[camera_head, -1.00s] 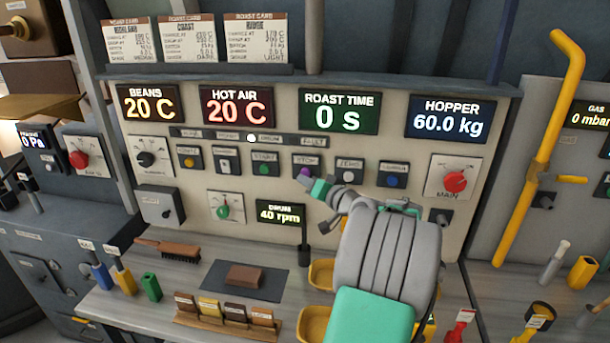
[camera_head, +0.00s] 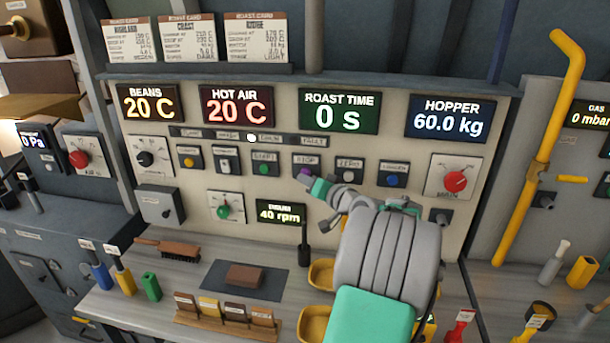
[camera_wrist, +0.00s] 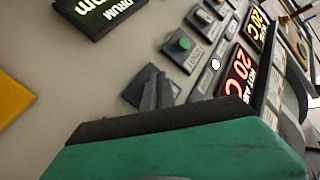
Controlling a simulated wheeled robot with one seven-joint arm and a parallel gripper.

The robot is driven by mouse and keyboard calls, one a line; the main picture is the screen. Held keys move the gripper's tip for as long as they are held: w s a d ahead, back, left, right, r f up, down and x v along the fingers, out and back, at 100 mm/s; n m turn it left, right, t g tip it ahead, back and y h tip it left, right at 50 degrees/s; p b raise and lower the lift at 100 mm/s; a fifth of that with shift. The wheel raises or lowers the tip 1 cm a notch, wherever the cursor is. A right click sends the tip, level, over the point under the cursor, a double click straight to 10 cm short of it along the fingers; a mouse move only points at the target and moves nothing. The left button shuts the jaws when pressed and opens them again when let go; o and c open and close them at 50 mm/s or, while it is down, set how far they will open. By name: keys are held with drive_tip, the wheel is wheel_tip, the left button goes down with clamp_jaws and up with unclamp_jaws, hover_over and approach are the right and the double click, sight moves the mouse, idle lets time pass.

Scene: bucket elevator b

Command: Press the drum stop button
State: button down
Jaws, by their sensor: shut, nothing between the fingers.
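The stop button's dark plate (camera_head: 310,160), labelled STOP, is on the beige control panel, right of the green start button (camera_head: 264,169). My gripper (camera_head: 304,172) is at this plate, its purple-grey fingers shut with nothing between them. The fingers cover the button itself, so I cannot tell whether it is pressed in. In the wrist view the shut fingers (camera_wrist: 157,95) overlap the dark stop plate (camera_wrist: 140,88), and contact is not clear. The green start button also shows there (camera_wrist: 183,43). The drum display (camera_head: 280,212) reads 40 rpm.
The zero button (camera_head: 348,176) and a blue button (camera_head: 392,180) are to the right of the stop plate, close to my wrist. A red main knob (camera_head: 455,182) is further right. Below, the bench holds a brush (camera_head: 168,249) and yellow trays (camera_head: 315,322).

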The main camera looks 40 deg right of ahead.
drive_tip(key=shift+w+d, duration=0.25)
drive_tip(key=shift+d, duration=0.05)
drive_tip(key=shift+w+d+b, duration=0.25)
drive_tip(key=shift+d+b, duration=0.05)
drive_tip(key=shift+d, duration=0.05)
idle(0.7)
drive_tip(key=shift+s+a+b, duration=0.4)
drive_tip(key=shift+s+a, duration=0.1)
drive_tip(key=shift+a, duration=0.2)
drive_tip(key=s+a+b, duration=0.1)
drive_tip(key=a, duration=0.1)
drive_tip(key=s+a, duration=0.2)
drive_tip(key=shift+b, duration=0.35)
idle(0.6)
